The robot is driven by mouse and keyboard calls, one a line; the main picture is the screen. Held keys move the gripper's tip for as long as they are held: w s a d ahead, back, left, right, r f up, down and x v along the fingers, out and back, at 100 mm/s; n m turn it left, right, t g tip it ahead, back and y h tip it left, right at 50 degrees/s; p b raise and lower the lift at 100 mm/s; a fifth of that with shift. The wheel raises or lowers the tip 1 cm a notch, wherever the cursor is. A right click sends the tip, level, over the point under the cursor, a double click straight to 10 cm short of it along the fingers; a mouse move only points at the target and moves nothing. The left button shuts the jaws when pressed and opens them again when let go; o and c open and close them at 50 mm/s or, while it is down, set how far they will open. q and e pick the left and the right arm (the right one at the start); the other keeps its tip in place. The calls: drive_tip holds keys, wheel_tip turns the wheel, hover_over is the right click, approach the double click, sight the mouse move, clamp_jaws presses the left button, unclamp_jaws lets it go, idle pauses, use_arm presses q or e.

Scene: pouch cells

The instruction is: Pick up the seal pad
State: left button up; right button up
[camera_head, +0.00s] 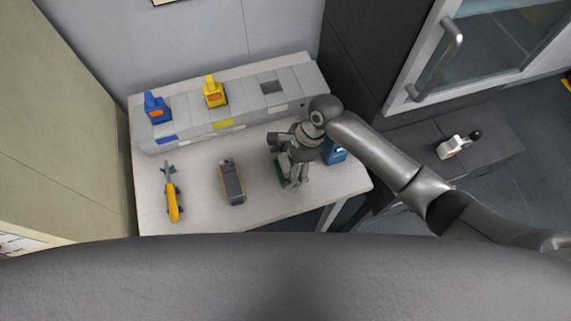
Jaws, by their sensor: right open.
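My right gripper (294,173) is over the right part of the white table (205,213), its fingers pointing down and open. A dark item with a green edge (281,172) lies under and beside the fingers, mostly hidden by them. I cannot tell whether the fingers touch it, or whether it is the seal pad. A dark grey block with yellow and blue edges (232,182) lies on the table to the left of the gripper, clear of it. My left gripper is not in view.
A grey rack (190,130) along the table's back holds a blue device (156,107) and a yellow device (214,92); its right slot (272,87) looks empty. A yellow tool (171,193) lies at left. A blue object (335,151) stands right of the gripper, partly hidden.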

sight(283, 164)
drive_tip(key=shift+a+f, duration=0.1)
drive_tip(key=shift+f, duration=0.15)
drive_tip(key=c, duration=1.2)
drive_tip(key=shift+r, duration=0.45)
wheel_tip(283, 164, up, 3)
drive_tip(key=shift+s+f+b, duration=0.15)
drive_tip(key=shift+b, duration=0.25)
drive_tip(key=s+r, duration=0.3)
drive_tip(key=s, duration=0.1)
drive_tip(key=s+r, duration=0.3)
drive_tip(key=s, duration=0.2)
drive_tip(key=s+r, duration=0.3)
drive_tip(key=s, duration=0.1)
drive_tip(key=shift+s+r, duration=0.25)
drive_tip(key=shift+s, duration=0.1)
